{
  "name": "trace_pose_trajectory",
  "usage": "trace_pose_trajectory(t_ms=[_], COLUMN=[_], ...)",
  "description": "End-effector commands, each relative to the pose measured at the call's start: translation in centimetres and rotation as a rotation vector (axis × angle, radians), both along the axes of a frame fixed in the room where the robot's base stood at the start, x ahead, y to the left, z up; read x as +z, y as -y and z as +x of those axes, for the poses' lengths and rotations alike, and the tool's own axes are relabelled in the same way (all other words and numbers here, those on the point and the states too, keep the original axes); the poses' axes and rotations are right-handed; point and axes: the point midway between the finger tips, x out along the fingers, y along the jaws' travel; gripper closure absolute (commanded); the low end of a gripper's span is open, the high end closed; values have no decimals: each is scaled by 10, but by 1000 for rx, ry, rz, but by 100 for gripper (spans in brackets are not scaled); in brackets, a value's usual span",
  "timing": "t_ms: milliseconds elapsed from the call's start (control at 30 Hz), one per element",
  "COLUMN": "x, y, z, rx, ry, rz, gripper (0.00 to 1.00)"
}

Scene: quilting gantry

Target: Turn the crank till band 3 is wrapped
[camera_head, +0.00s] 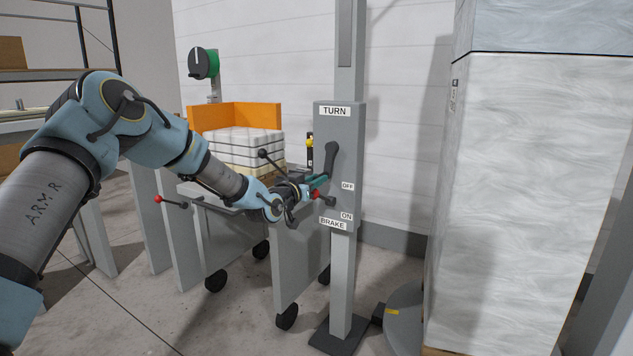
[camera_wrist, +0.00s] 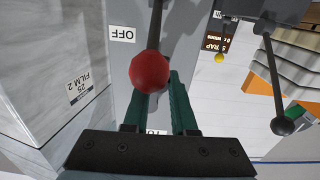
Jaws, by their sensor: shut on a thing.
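A grey control box (camera_head: 340,222) on a post carries the labels TURN, OFF, ON and BRAKE. A dark crank-like handle (camera_head: 331,155) sits below TURN. A short lever with a red knob (camera_head: 315,194) sticks out lower down, by the BRAKE label. My gripper (camera_head: 316,187) is at this lever, its green fingers closed around the red knob. In the wrist view the red knob (camera_wrist: 150,72) sits at my fingertips, hiding part of the left one. The lever's dark stem runs upward there. OFF (camera_wrist: 122,34) appears upside down. No band marked 3 can be made out.
A tall pale wrapped stack (camera_head: 530,180) stands close on the right. On the left is a wheeled cart (camera_head: 230,235) with an orange-backed white load (camera_head: 245,150). A black-knobbed lever (camera_head: 262,153) and another red-knobbed lever (camera_head: 158,198) stick out near my arm.

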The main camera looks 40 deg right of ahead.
Motion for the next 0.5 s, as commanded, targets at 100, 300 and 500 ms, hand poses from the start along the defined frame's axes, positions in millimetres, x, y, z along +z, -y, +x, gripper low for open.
trace_pose_trajectory(t_ms=[100, 300, 500], x=[0, 0, 2], y=[-1, -2, -4], z=[4, 7, 12], rx=[5, 7, 10], ry=[14, 37, 74], rz=[3, 9, 16], gripper=[100, 100, 100])
